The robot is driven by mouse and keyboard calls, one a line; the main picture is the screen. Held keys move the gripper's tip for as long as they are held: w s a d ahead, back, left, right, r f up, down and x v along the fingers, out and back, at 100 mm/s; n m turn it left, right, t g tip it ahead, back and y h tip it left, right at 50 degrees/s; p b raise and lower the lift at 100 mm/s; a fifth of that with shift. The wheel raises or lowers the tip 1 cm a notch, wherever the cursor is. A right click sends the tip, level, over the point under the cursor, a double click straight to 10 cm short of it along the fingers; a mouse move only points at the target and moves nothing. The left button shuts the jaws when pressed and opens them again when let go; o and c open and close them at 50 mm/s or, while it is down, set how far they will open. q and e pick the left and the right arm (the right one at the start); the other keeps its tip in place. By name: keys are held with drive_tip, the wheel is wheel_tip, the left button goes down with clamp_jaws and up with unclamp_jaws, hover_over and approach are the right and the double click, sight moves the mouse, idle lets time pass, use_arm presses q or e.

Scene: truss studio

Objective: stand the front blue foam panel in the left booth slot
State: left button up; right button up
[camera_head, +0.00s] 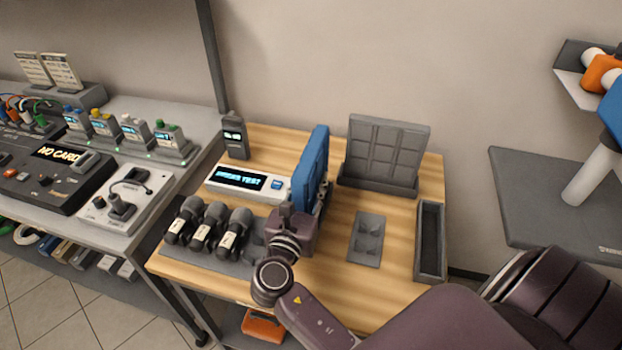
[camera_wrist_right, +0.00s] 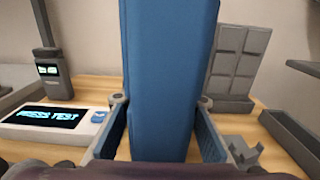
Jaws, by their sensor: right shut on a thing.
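The blue foam panel (camera_head: 312,168) stands upright, edge-on, near the middle of the wooden table. It fills the centre of the right wrist view (camera_wrist_right: 168,70). My right gripper (camera_head: 318,198) is shut on the panel, with one finger on each side of it in the wrist view (camera_wrist_right: 162,102). I cannot tell whether its lower edge touches the table. A grey gridded panel (camera_head: 386,148) stands in a dark grey base (camera_head: 380,180) at the back right, which may be the booth. The booth slots are not clearly visible. My left gripper is not in view.
A display box (camera_head: 238,181) lies left of the panel, with a dark handheld device (camera_head: 234,136) behind it. Several dark microphones (camera_head: 204,226) lie front left. A grey plate (camera_head: 367,238) and an empty narrow tray (camera_head: 430,242) lie right. Bare wood shows between them.

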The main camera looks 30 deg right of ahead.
drive_tip(key=shift+f+b, duration=0.3)
drive_tip(key=shift+f, duration=0.25)
drive_tip(key=o, duration=0.9)
drive_tip(key=shift+p+v, duration=1.2)
drive_tip(key=shift+v, duration=4.35)
drive_tip(key=shift+w, duration=0.1)
